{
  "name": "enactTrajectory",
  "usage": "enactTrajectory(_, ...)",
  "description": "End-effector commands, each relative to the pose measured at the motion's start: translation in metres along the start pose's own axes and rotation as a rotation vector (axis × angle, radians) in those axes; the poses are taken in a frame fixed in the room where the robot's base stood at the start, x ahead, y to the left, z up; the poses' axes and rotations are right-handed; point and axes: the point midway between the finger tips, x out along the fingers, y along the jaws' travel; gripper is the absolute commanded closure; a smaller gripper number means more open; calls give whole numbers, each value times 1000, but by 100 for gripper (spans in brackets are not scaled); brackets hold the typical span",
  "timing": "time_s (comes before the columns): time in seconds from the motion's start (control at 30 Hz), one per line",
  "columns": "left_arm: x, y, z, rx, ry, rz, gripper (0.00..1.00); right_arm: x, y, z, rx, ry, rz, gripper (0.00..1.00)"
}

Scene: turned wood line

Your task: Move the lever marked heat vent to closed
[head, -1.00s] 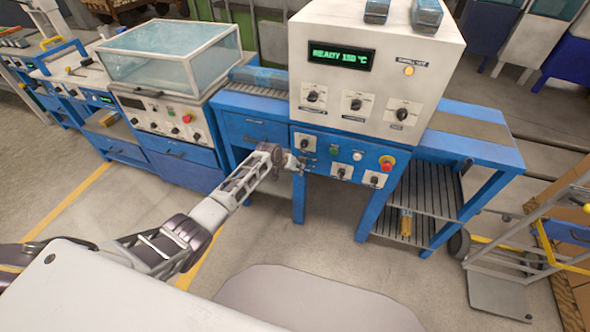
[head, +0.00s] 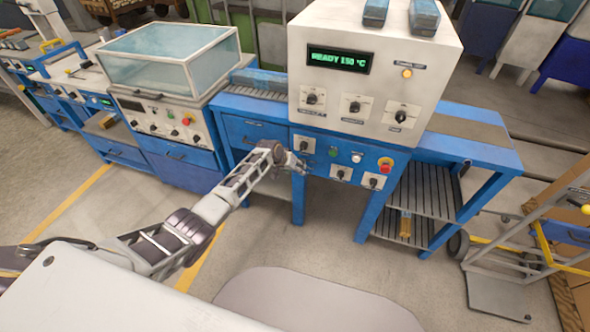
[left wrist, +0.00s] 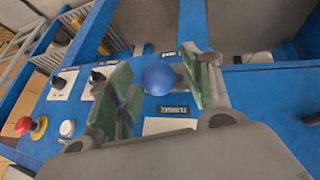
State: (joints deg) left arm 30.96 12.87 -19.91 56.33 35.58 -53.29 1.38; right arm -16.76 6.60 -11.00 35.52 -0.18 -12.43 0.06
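My left gripper (head: 296,165) is in front of the blue control panel (head: 328,158) of the white oven unit, at the panel's left side. In the left wrist view the gripper (left wrist: 165,88) is open, with its two green-grey fingers on either side of a round blue knob (left wrist: 159,78). A gap shows between the knob and the right finger; I cannot tell if the left finger touches it. A small label (left wrist: 178,108) beside the knob is too blurred to read surely. The lever's shaft is hidden, and its setting cannot be told. My right gripper is not in view.
The panel also has a red stop button (left wrist: 24,125), a white button (left wrist: 67,128) and black rotary knobs (left wrist: 62,82). The oven display (head: 338,59) reads READY 150 °C. A hand truck (head: 510,260) stands at the right. Floor in front is clear.

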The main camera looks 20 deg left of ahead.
Motion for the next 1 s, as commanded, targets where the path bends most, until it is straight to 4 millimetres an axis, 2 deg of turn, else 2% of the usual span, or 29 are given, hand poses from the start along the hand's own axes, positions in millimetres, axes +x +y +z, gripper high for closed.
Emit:
enactTrajectory(0.17, 1, 0, 1, 0, -2, 0, 49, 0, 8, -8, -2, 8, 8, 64)
enactTrajectory(0.53, -5, 0, 3, -1, -5, 1, 49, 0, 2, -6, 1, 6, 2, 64)
enactTrajectory(1.0, -36, 0, 2, 0, -2, 0, 49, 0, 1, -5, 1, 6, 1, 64)
